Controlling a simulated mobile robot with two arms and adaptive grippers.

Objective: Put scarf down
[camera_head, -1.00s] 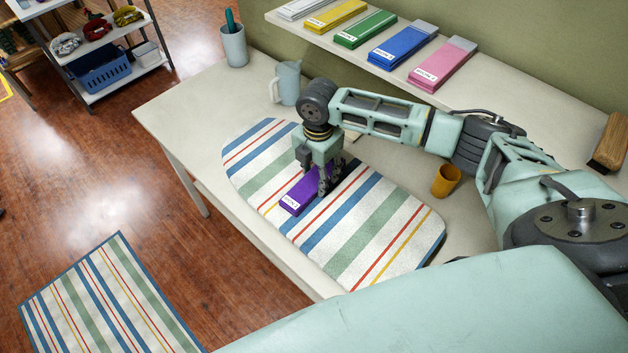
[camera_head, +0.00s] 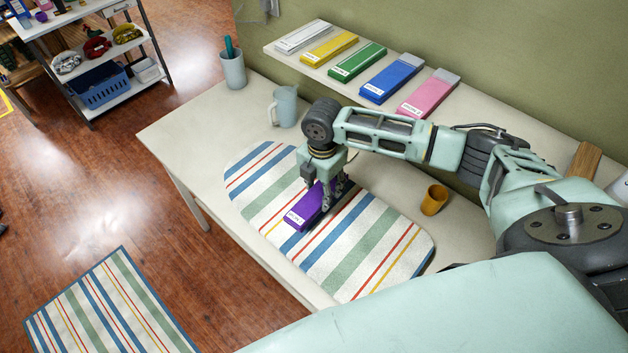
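A folded purple scarf (camera_head: 303,209) with a white label on its near end lies on or just above a striped ironing board (camera_head: 350,245) on the white table. My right gripper (camera_head: 336,203) points down over the scarf's far end. Its dark fingers are at the scarf, one showing along the right side. The other finger is mostly hidden, so I cannot tell whether they grip the cloth. My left gripper is not in view.
A light blue jug (camera_head: 286,94), a grey cup (camera_head: 232,69) and an orange cup (camera_head: 434,200) stand on the table (camera_head: 185,125). Several folded coloured cloths, including a pink one (camera_head: 428,94), lie on the wall shelf (camera_head: 300,65). A striped rug (camera_head: 105,310) lies on the floor.

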